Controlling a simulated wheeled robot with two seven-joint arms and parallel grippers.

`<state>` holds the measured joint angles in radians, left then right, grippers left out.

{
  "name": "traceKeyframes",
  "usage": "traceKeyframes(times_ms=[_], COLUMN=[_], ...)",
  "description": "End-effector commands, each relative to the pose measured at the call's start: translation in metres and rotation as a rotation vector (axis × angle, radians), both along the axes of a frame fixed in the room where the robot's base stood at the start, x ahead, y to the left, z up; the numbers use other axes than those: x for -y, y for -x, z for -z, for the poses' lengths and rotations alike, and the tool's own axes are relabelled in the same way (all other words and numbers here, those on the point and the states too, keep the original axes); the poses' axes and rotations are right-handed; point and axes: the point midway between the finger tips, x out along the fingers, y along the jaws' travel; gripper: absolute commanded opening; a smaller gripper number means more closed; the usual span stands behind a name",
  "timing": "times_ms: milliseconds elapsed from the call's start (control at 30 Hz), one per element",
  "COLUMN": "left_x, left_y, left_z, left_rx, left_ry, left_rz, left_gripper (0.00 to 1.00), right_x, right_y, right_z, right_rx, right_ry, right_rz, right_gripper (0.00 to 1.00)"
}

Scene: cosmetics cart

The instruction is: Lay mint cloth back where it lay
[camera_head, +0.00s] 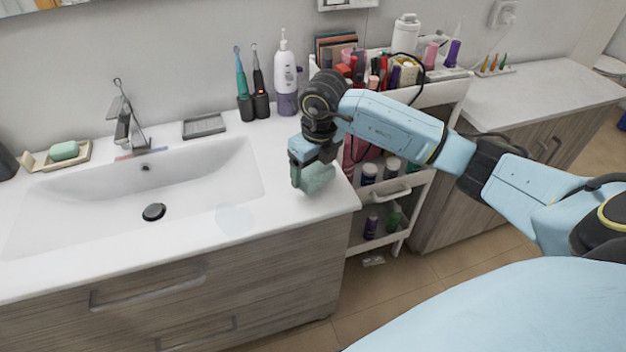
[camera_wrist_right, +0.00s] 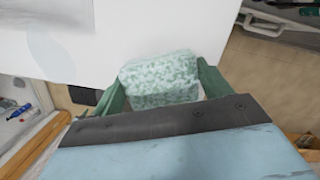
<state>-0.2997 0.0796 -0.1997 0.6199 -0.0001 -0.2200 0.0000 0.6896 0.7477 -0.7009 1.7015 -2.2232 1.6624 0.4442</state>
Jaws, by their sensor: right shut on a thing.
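The mint cloth (camera_wrist_right: 160,80) is a folded, speckled pale green piece. It sits between the two green fingers of my right gripper (camera_wrist_right: 161,74) in the right wrist view, and the fingers are shut on it. In the head view my right gripper (camera_head: 313,178) points down at the right end of the white washbasin counter (camera_head: 290,215), close to its surface. The cloth is hard to tell from the green fingers there, and I cannot tell whether it touches the counter. My left gripper is not in view.
A faint pale round patch (camera_head: 235,217) marks the counter front, left of my right gripper. The basin (camera_head: 90,205) lies further left. Toothbrushes (camera_head: 252,85), a bottle (camera_head: 286,75) and a grey soap dish (camera_head: 204,125) stand behind. A loaded cosmetics cart (camera_head: 440,92) is at right.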

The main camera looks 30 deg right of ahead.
Motion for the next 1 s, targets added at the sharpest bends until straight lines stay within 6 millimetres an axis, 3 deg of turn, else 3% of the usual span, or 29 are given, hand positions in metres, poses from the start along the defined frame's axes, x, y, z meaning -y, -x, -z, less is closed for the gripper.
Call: traceKeyframes(times_ms=[300,667,700,800,867,1000], left_x=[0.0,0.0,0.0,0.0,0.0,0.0], left_y=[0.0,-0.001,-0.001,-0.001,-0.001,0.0], left_z=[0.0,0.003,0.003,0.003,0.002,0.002], left_rx=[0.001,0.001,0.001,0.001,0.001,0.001], left_ry=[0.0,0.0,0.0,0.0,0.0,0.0], left_rz=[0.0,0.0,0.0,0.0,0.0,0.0], left_gripper=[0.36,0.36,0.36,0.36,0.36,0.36], right_x=[-0.001,0.0,0.0,0.0,0.0,0.0], right_y=[0.001,0.0,0.0,0.0,0.0,0.0], right_z=[0.037,0.042,0.042,0.041,0.041,0.041], right_rx=[-0.002,0.0,-0.001,-0.001,-0.001,-0.001], right_ry=[-0.001,0.0,0.001,0.001,0.001,0.001], right_rz=[-0.001,-0.003,-0.003,-0.003,-0.003,-0.003], right_gripper=[0.59,0.59,0.8,0.93,0.99,0.99])
